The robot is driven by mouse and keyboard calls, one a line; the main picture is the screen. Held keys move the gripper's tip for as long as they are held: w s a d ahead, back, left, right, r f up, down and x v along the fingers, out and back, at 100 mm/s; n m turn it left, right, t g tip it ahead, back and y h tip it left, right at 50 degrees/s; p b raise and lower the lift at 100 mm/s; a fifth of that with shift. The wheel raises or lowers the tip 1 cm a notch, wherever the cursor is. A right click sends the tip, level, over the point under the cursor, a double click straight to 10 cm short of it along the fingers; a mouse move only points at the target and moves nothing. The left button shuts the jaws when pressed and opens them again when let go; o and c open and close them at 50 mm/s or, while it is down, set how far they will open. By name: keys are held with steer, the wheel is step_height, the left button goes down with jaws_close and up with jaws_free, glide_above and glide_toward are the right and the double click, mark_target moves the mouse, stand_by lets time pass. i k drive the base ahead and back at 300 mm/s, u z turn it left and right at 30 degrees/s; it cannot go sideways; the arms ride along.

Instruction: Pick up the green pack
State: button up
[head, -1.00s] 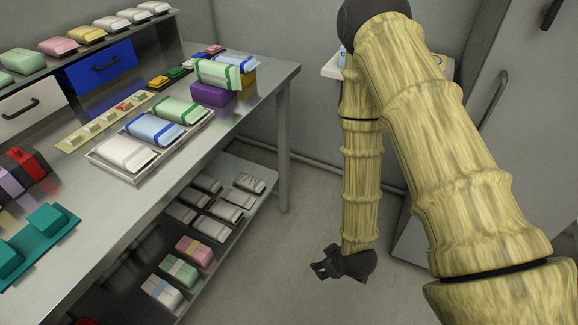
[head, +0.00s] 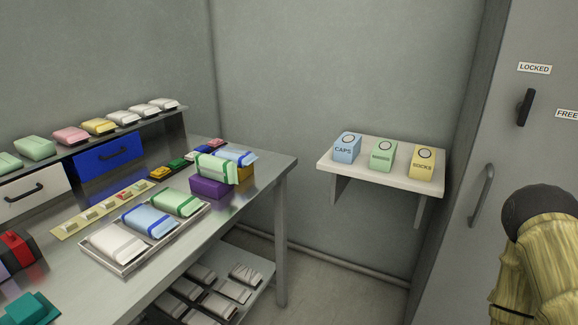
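Several green packs show in the head view. A green pack with darker green bands (head: 176,202) lies in the white tray (head: 127,268), behind a blue-banded pack (head: 149,220) and a white pack (head: 116,242). A pale pack with green bands (head: 215,167) rests on a purple block (head: 209,187). A plain green pack (head: 35,148) sits on the raised shelf at left. A green box (head: 383,155) stands on the wall shelf. I cannot tell which one is meant. My gripper is out of view; only part of my arm shows at lower right.
The wall shelf (head: 405,184) also holds a blue CAPS box (head: 346,148) and a yellow SOCKS box (head: 423,163). A grey cabinet (head: 510,140) stands at right. Wrapped packs fill the shelf under the metal table (head: 262,185). Floor between table and cabinet is clear.

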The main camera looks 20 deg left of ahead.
mark_target(224, 171)
steer(key=z, duration=1.05)
steer(key=k, duration=1.05)
steer(key=u, duration=1.5)
steer(key=i, duration=1)
steer(key=u, duration=0.05)
